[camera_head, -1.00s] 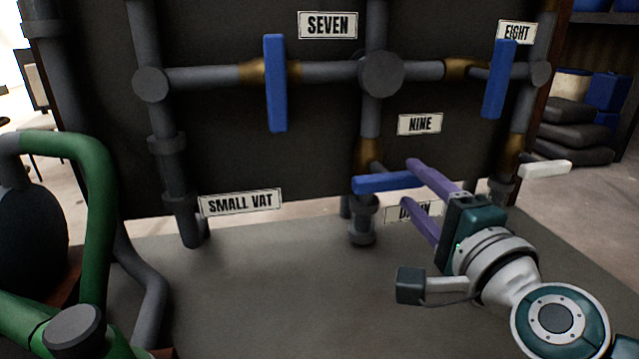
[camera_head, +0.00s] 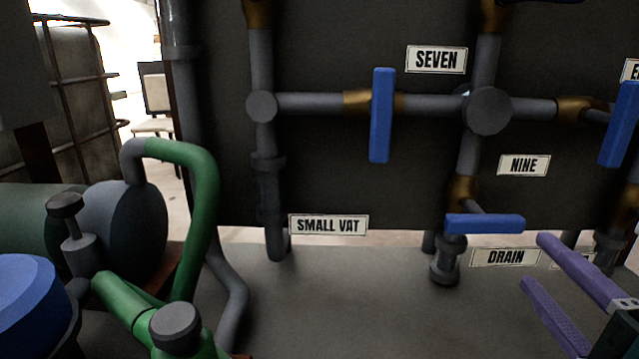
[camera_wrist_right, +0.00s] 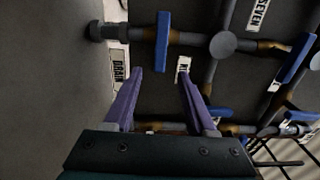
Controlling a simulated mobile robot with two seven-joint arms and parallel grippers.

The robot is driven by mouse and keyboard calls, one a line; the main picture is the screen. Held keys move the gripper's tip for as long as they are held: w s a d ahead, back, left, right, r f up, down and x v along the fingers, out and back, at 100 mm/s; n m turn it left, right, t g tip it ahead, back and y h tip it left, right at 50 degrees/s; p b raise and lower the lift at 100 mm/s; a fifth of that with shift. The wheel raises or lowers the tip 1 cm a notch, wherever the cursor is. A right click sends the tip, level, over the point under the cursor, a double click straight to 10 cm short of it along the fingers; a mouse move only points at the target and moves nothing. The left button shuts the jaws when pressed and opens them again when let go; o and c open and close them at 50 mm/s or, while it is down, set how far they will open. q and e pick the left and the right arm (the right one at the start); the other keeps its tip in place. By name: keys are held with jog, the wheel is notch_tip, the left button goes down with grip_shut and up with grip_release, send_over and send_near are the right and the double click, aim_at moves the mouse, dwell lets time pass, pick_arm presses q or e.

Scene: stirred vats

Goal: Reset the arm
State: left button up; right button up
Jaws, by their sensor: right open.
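My right gripper (camera_head: 533,262) is at the lower right of the head view, with its two purple fingers apart and nothing between them. It also shows open and empty in the right wrist view (camera_wrist_right: 160,75). The blue handle by the NINE label (camera_head: 484,223) lies level, just beyond and left of the fingertips, with a small gap in the picture. That handle also shows at the top of the wrist view (camera_wrist_right: 162,40). My left gripper is not in view.
A blue handle hangs upright under SEVEN (camera_head: 381,115); another (camera_head: 620,125) is at the right edge. Grey pipes run across the dark panel (camera_head: 340,180). A green pipe (camera_head: 200,190) and a blue round object (camera_head: 30,300) stand left. The grey surface (camera_head: 340,300) in front is clear.

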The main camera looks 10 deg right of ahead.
jog(key=s+a+r+n+g+y+p, duration=0.2)
jog(key=a+r+n+g+y+p, duration=0.15)
jog(key=a+r+n+p, duration=0.35)
jog(key=s+a+r+n+g+y+p, duration=0.25)
jog(key=a+r+n+y+p, duration=0.25)
jog(key=a+n+p, duration=0.25)
jog(key=s+d+r+n+g+h+p, duration=0.5)
jog(key=s+r+n+g+p, duration=0.35)
jog(key=s+p, duration=0.4)
notch_tip(320, 180, up, 36)
jog(key=p, duration=3.6)
jog(key=shift+w+y, duration=0.25)
jog(key=shift+y, duration=0.1)
jog(key=shift+a+t, duration=0.1)
jog(key=shift+t, duration=0.15)
